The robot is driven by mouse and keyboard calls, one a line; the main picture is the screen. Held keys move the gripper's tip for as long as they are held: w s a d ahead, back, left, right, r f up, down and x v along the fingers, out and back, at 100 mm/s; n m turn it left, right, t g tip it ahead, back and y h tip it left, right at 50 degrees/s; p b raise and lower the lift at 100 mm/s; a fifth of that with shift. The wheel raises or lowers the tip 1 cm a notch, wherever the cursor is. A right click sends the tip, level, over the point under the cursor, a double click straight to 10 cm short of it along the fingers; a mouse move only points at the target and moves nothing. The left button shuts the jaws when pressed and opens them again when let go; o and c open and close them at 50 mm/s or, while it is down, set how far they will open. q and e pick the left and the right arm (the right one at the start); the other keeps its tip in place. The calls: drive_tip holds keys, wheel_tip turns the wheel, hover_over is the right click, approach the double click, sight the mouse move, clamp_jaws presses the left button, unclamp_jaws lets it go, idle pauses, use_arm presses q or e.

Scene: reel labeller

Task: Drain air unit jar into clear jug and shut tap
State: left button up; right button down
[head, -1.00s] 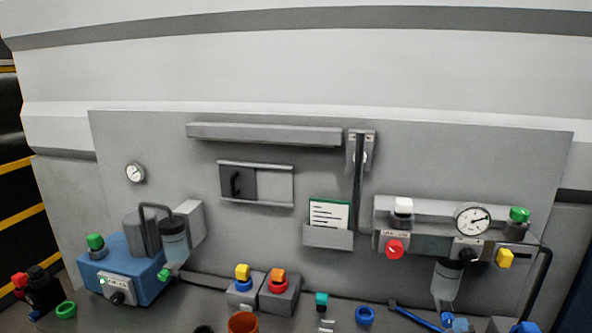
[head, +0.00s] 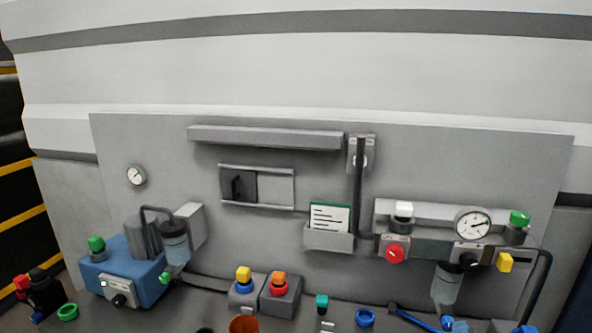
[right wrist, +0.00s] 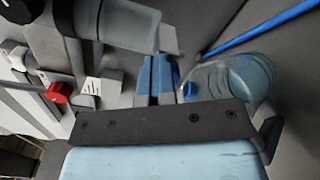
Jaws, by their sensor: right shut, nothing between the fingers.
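The air unit (head: 430,245) is on the panel at the right in the head view. Its clear jar (head: 447,284) hangs below, with a blue tap (head: 447,323) under it at the picture's bottom edge. The jar (right wrist: 125,25) also shows at the top of the right wrist view. A clear, bluish jug (right wrist: 240,78) is at the right there. My right gripper (right wrist: 160,72) is shut and empty, its fingertips between the jar's lower end and the jug. I cannot tell if it touches the tap, or whether the tap is open. My left gripper is out of view.
A red knob (head: 394,254) and a gauge (head: 473,223) sit on the air unit. A blue hose (head: 415,319) runs low beside the jar. A blue ring (head: 365,317), an orange cup (head: 243,325) and button boxes (head: 280,292) stand on the bench to the left.

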drive_tip(key=s, duration=0.1)
drive_tip(key=s+a+r, duration=0.1)
drive_tip(key=s, duration=0.1)
drive_tip(key=s+p, duration=0.1)
drive_tip(key=shift+s+a+r, duration=0.15)
drive_tip(key=shift+s, duration=0.25)
